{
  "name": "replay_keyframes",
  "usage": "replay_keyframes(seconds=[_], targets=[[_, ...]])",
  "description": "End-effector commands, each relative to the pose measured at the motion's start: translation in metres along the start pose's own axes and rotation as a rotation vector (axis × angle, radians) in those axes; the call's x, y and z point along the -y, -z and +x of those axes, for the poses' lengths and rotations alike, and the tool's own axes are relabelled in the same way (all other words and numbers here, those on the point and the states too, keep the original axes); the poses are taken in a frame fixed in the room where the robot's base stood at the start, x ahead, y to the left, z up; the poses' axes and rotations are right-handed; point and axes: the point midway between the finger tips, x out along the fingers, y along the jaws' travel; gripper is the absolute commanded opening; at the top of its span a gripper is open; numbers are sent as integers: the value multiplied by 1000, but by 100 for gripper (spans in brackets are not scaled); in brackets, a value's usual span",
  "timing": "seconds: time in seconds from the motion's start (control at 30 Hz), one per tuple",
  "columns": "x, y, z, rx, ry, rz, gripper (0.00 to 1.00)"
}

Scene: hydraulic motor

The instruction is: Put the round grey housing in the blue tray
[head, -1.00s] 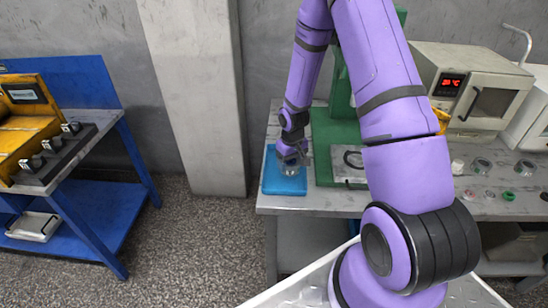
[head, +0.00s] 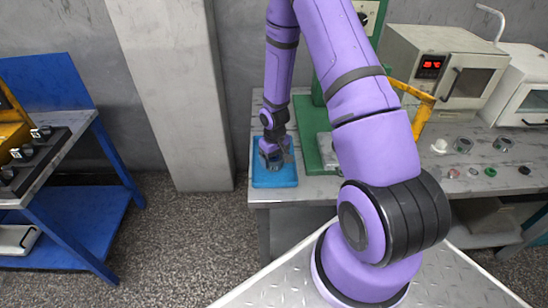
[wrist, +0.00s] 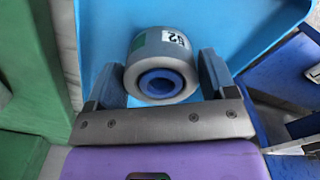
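The round grey housing (wrist: 150,50) sits between the two fingers of my gripper (wrist: 162,72) in the wrist view. It has a blue-lined bore, a white label and a green patch. The housing is within the tray's outline. I cannot tell whether it touches the tray floor. The tray also fills the background in the wrist view (wrist: 225,22).
A green fixture base (head: 308,150) stands just right of the tray. Small parts (head: 463,145) and a white oven (head: 440,68) are farther right on the bench. A blue workbench (head: 80,215) stands at the left, with open floor between.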

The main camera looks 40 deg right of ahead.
Motion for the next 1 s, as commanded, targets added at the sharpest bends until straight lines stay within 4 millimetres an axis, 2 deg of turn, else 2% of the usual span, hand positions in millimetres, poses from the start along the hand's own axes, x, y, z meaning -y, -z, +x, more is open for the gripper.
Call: replay_keyframes(seconds=[0.03, 0.07, 0.47, 0.67, 1.0], targets=[[0, 0, 0, 0, 0, 0, 89], [0, 0, 0, 0, 0, 0, 96], [0, 0, -6, -1, 0, 0, 96], [-1, 1, -33, -3, -1, 1, 96], [-1, 1, -92, -4, -1, 1, 96]])
